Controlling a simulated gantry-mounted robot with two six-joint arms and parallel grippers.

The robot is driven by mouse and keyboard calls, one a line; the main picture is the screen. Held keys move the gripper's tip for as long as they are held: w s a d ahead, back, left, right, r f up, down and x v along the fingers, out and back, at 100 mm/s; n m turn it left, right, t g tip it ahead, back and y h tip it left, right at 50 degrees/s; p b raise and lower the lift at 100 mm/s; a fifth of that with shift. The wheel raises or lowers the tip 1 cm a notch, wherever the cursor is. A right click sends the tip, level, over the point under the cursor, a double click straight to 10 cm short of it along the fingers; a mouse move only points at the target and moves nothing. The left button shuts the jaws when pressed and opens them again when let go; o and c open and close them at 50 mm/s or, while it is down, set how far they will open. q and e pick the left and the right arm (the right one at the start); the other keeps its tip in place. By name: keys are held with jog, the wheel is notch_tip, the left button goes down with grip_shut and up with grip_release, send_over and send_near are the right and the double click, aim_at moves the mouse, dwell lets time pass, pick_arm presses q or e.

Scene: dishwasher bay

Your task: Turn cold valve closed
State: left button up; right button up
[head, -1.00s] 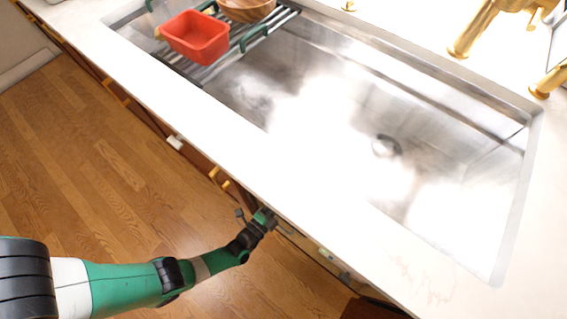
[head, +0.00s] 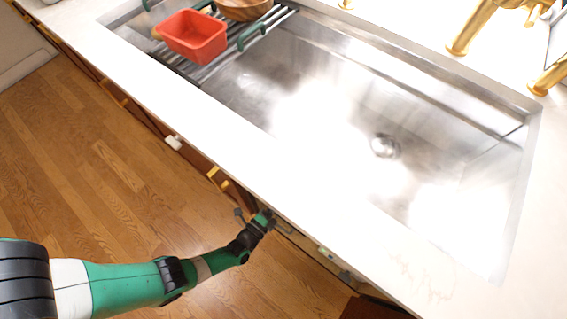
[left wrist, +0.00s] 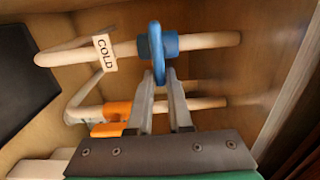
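The cold valve has a blue handle (left wrist: 156,52), seen nearly edge-on in the left wrist view, on a pale horizontal pipe (left wrist: 205,41). A white tag (left wrist: 105,52) reading COLD hangs on the pipe to its left. My left gripper (left wrist: 159,80) reaches up from below, one finger on each side of the handle's lower end. The fingers stand apart with the handle between their tips; I cannot tell whether they touch it. In the head view my left arm (head: 205,268) reaches to the cabinet under the counter, which hides the fingertips and valve. My right gripper is not in view.
Orange fittings (left wrist: 118,111) on lower pipes lie behind and left of my fingers. A dark box (left wrist: 30,90) is at the left, and a wooden cabinet wall at the right. Above are the white counter (head: 225,130), the sink (head: 330,110) and a red tub (head: 195,36).

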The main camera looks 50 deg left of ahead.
pick_arm(q)
jog(key=o, duration=0.4)
jog(key=shift+s, duration=0.1)
jog(key=p+v, duration=0.3)
jog(key=v, duration=0.8)
jog(key=shift+s, duration=0.3)
jog(key=shift+w, duration=0.1)
